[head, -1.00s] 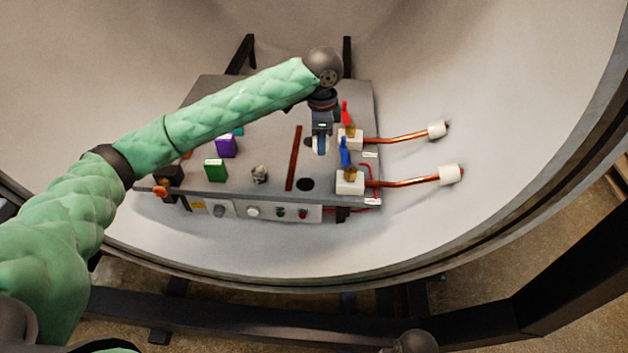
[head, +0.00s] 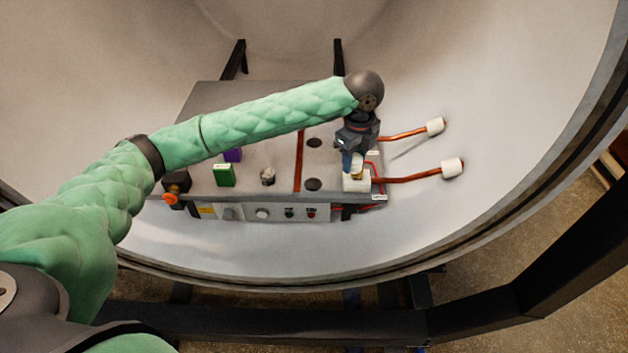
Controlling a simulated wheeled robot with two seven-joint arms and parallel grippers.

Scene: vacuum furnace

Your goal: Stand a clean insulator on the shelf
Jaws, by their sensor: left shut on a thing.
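My left gripper (head: 352,165) is shut, pointing down over the near white block (head: 356,184) at the right end of the grey shelf (head: 222,98). It appears to be shut on the blue lever of that block; the fingers hide most of the lever. A tan piece shows just beside the fingertips. The far white block and its red lever are hidden behind my gripper and wrist. White cylindrical insulators sit on the copper rods, one far (head: 435,126) and one near (head: 452,168). Whether they are clean cannot be told. My right gripper is out of view.
On the shelf are a green block (head: 224,176), a partly hidden purple block (head: 233,155), a small metal piece (head: 268,177), a brown strip (head: 299,160) and two dark round spots (head: 313,184). A control panel (head: 262,213) runs along its front. The curved chamber wall surrounds it.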

